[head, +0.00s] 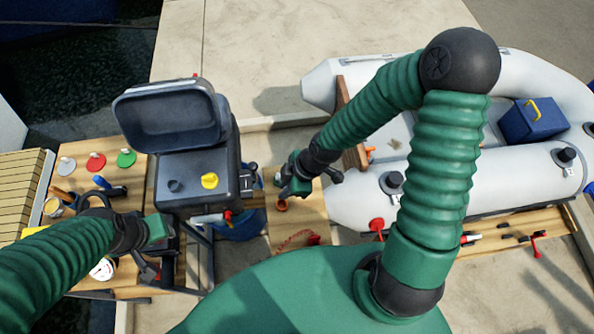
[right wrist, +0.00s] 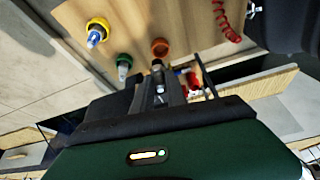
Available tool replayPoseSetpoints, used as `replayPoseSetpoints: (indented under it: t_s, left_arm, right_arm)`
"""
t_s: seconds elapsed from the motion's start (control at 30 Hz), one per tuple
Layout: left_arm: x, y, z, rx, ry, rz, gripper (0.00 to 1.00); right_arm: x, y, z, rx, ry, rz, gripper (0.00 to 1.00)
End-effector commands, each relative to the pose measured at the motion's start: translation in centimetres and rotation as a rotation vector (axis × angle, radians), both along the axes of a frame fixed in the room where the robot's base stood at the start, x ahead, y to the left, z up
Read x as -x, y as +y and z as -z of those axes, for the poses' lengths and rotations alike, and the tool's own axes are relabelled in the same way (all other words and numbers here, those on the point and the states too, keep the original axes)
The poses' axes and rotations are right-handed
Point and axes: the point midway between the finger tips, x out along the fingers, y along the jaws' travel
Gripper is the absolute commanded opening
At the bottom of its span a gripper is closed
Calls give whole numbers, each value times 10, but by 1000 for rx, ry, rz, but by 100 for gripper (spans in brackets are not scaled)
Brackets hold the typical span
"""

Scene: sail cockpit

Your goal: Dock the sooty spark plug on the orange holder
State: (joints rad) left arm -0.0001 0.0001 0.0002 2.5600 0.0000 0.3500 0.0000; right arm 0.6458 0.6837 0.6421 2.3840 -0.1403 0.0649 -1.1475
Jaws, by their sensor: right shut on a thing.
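The orange holder (right wrist: 160,47) is a small ring on the wooden board in the right wrist view. It also shows in the head view (head: 281,205), just below my right gripper (head: 286,188). In the right wrist view my right gripper (right wrist: 158,88) is shut on the sooty spark plug (right wrist: 157,66), a small dark piece whose end points at the orange holder. They look close, but I cannot tell whether they touch. The jaws hide much of the plug. My left gripper (head: 155,258) is at the left in the head view, near the engine, its jaws unclear.
A yellow holder (right wrist: 97,25) with a pale plug and a green holder (right wrist: 124,60) with a plug stand left of the orange one. A red coiled cord (right wrist: 226,22) lies right. The outboard engine (head: 195,180) and inflatable boat (head: 350,205) flank my right gripper.

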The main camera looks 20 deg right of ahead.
Motion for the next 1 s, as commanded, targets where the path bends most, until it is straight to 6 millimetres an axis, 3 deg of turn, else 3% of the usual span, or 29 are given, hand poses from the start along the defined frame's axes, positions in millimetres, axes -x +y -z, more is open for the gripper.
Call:
replayPoseSetpoints:
  t_s: [0.13, 0.63, 1.0]
  left_arm:
    - [0, 0, 4, 0, 0, 0, 36]
    - [0, 0, 59, 0, 0, 0, 36]
    - [0, 0, 62, 0, 0, 0, 36]
  right_arm:
    - [0, 14, 2, 1, -2, -145, 0]
    - [0, 14, 56, 3, -2, -149, 0]
    - [0, 14, 58, 3, -2, -147, 0]
